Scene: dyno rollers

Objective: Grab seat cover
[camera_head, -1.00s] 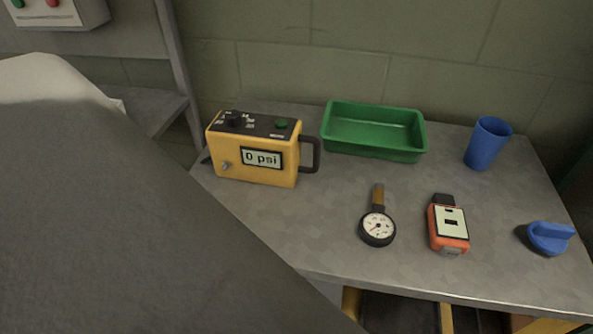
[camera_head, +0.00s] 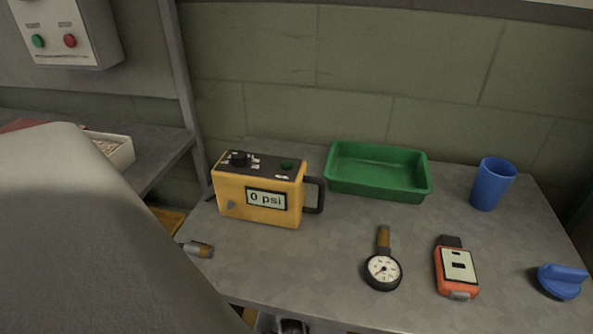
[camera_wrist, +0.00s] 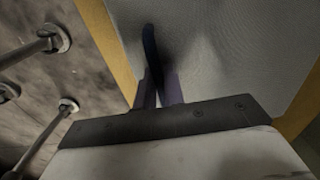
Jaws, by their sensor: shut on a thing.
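In the wrist view my gripper (camera_wrist: 160,88) shows two dark fingers close together, shut on a thin dark blue piece (camera_wrist: 150,45) seen nearly edge-on. I take this piece to be the seat cover, though its full shape is hidden. It stands out over a grey textured panel with yellow edges (camera_wrist: 225,50) and casts a shadow there. Neither my gripper nor this piece can be made out in the head view, where a large grey shape fills the lower left.
The grey bench (camera_head: 310,265) holds a yellow gauge box (camera_head: 262,200) reading 0 psi, green tray (camera_head: 375,190), blue cup (camera_head: 493,183), dial gauge (camera_head: 382,270), orange device (camera_head: 456,268) and blue knob (camera_head: 562,280). Metal rods (camera_wrist: 30,50) with round ends lie left in the wrist view.

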